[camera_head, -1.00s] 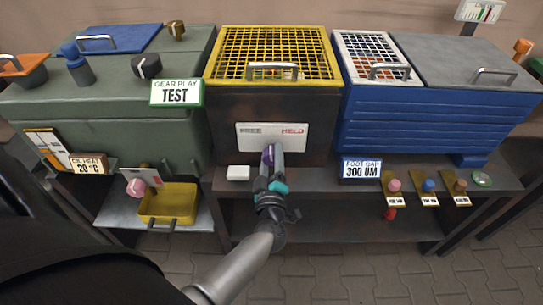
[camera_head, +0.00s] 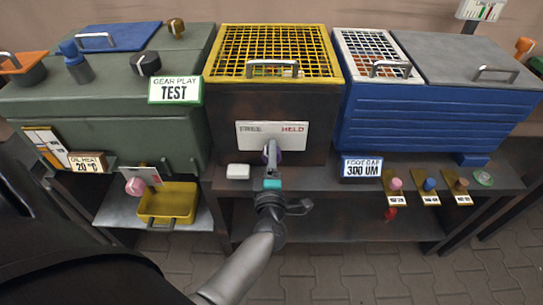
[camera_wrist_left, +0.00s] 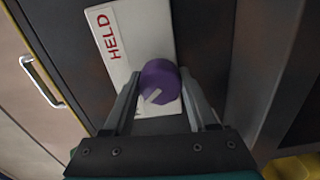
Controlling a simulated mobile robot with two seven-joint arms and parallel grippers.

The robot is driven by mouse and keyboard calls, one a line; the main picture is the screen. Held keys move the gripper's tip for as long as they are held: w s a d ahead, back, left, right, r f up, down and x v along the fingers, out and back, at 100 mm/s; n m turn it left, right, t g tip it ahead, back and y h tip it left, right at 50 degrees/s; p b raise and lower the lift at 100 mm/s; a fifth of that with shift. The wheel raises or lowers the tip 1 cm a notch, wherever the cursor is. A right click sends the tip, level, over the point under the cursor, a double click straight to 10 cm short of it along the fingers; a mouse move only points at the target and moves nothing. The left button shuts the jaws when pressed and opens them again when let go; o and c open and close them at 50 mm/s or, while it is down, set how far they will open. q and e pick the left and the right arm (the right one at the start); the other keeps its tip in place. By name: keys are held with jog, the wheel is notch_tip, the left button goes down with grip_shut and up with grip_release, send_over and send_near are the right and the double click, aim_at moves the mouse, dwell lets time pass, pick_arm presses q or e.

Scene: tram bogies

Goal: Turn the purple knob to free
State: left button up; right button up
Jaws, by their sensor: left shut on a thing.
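The purple knob (camera_head: 279,157) sits at the lower middle of a white plate (camera_head: 250,142) on the front of the dark box with the yellow grid lid. The plate reads FREE at left and HELD in red at right. My left gripper (camera_head: 271,152) is shut on the knob. In the left wrist view the knob (camera_wrist_left: 160,76) sits between my two fingers, with a pale pointer mark on its face toward the lower left. HELD shows there on the plate (camera_wrist_left: 143,30); FREE is not visible there. My right gripper is not in view.
The yellow grid lid (camera_head: 272,52) has a metal handle. A green GEAR PLAY TEST box (camera_head: 110,120) stands left, a blue box (camera_head: 420,115) right. A small white block (camera_head: 238,171) lies on the shelf left of my gripper. Small coloured knobs stand on the right shelf.

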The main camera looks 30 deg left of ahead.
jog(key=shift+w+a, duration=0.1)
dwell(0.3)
pick_arm(q)
jog(key=o, duration=1.4)
jog(key=shift+c, duration=0.2)
jog(key=p+v, duration=0.2)
jog(key=v, duration=1.3)
jog(key=shift+s, duration=0.2)
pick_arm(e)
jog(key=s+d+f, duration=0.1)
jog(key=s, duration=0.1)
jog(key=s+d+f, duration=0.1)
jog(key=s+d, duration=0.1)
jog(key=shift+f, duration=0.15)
pick_arm(q)
jog(key=shift+w, duration=0.1)
